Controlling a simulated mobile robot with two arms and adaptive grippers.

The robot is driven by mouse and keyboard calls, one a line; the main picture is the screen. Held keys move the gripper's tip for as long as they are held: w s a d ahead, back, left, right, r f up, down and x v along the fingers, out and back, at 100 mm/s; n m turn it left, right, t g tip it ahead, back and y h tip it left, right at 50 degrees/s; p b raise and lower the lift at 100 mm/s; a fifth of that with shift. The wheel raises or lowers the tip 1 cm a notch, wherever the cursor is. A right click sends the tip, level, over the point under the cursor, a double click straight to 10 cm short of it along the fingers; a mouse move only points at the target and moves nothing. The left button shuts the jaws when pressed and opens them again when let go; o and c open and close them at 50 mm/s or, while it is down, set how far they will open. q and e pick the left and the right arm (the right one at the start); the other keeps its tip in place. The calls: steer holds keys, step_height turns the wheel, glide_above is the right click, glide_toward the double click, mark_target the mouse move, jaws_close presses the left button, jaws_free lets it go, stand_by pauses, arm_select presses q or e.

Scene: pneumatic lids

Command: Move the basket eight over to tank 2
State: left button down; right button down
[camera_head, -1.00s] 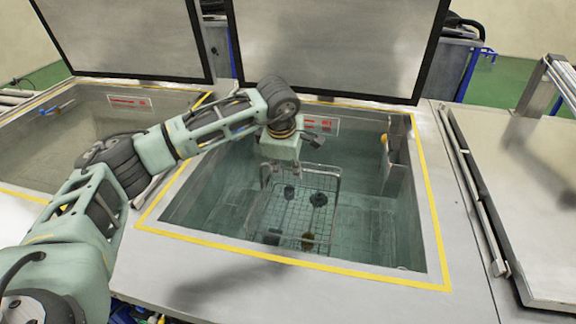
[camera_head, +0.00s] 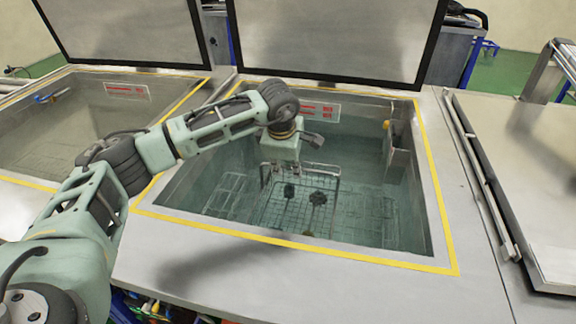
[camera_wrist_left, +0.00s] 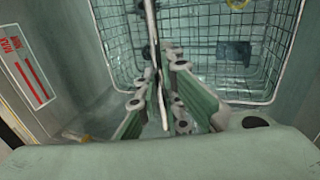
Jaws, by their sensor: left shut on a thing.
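The wire basket (camera_head: 292,208) is in the open middle tank (camera_head: 400,246), partly under the greenish liquid. Small dark parts (camera_head: 318,198) show in it. My left gripper (camera_head: 280,172) points down over the tank and is shut on the basket's thin rim or handle bar. In the left wrist view the basket's mesh (camera_wrist_left: 215,50) spreads beyond my left gripper (camera_wrist_left: 163,85), with the bar between its fingers. Whether the basket touches the tank floor cannot be told. My right gripper is not in view.
Another open tank (camera_head: 90,120) lies to the left, its floor visible. Raised lids (camera_head: 330,40) stand behind both tanks. A closed metal lid (camera_head: 530,170) lies on the right. A bracket (camera_head: 393,150) is on the middle tank's right wall.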

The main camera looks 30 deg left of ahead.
arm_select(q)
steer(key=shift+w+f+b, duration=0.1)
steer(key=shift+f+b, duration=0.35)
stand_by(0.8)
steer(key=c, duration=1.9)
jaws_free()
steer(key=shift+o, duration=0.3)
steer(key=shift+s+f, duration=0.25)
steer(key=w+p+v, duration=0.2)
steer(key=p+v, duration=0.2)
steer(key=v, duration=0.7)
steer(key=w+a+r+p+v, duration=0.1)
steer(key=p+v, duration=0.3)
steer(key=v, duration=0.8)
steer(key=shift+w+d+r+p, duration=0.15)
steer(key=shift+w+r+p, duration=0.15)
steer(key=shift+w+r, duration=0.2)
